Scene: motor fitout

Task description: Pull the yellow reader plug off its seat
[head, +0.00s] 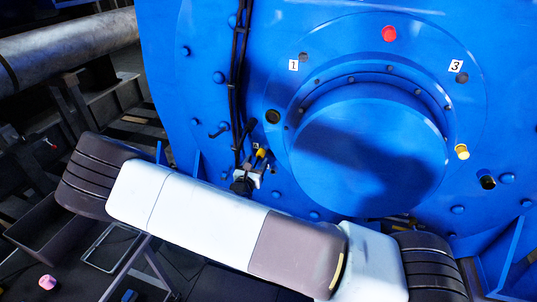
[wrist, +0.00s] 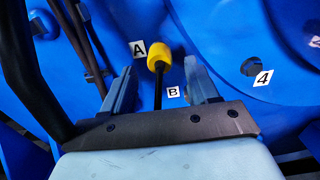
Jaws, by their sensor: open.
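The yellow reader plug (wrist: 159,56) shows in the wrist view as a rounded yellow body against the blue motor face, with a thin black stem or cable running down from it. In the head view the plug (head: 261,153) is a small yellow spot, partly hidden by my gripper (head: 258,160). My gripper (wrist: 158,65) is open, with one finger on each side of the plug's line and gaps on both sides. Whether the fingertips reach level with the plug cannot be told. Its seat is hidden behind it.
Label A (wrist: 138,49) is left of the plug and label B (wrist: 173,92) below right. A black cable bundle (head: 235,80) runs down the motor face. A red cap (head: 389,33) and a brass-yellow fitting (head: 462,152) sit farther right. A large blue round cover (head: 368,150) protrudes.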

